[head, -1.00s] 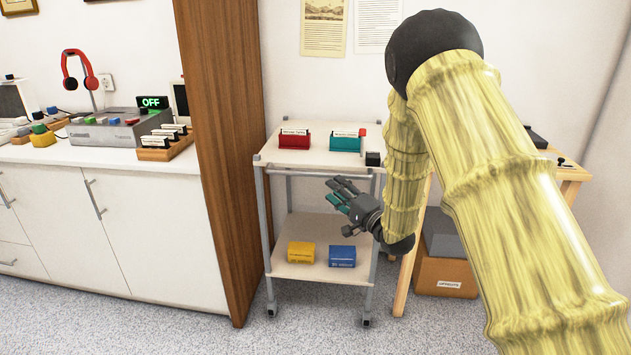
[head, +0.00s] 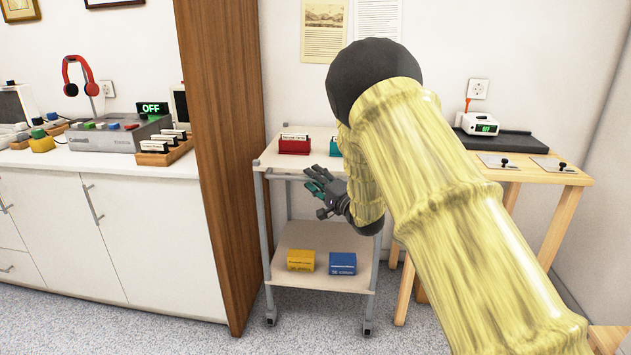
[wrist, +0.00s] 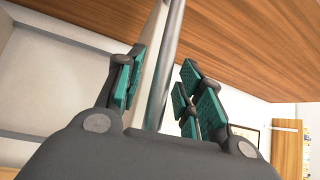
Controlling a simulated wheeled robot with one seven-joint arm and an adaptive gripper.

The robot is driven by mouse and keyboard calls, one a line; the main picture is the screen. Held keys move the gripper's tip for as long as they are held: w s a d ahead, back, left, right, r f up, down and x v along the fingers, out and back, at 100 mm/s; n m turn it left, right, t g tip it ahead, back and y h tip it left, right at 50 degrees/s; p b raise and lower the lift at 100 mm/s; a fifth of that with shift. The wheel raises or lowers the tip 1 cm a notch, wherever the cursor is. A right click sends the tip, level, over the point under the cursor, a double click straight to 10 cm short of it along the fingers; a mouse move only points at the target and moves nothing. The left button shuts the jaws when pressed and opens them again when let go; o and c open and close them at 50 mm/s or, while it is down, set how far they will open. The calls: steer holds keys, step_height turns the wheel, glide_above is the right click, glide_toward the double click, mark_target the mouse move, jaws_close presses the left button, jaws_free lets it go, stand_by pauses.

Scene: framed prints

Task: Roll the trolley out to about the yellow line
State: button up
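The trolley (head: 283,238) stands between a brown wood panel and a wooden table, with two pale shelves, grey posts and castors. A grey metal bar (head: 286,177) runs along the front below its top shelf. My gripper (head: 318,181) is at this front side, level with the bar, its fingers spread. In the wrist view a metal bar (wrist: 168,60) runs between the teal-padded fingers of my gripper (wrist: 160,88), with gaps on both sides. My arm hides the right part of the top shelf. No yellow line shows in either view.
A red box (head: 294,145) and a partly hidden teal one are on the top shelf; a yellow box (head: 301,260) and a blue box (head: 342,263) are on the lower one. The wood panel (head: 222,190) is close on the left, the wooden table (head: 540,175) on the right. Floor in front is clear.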

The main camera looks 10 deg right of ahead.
steer(key=shift+c, duration=0.3)
jaws_close()
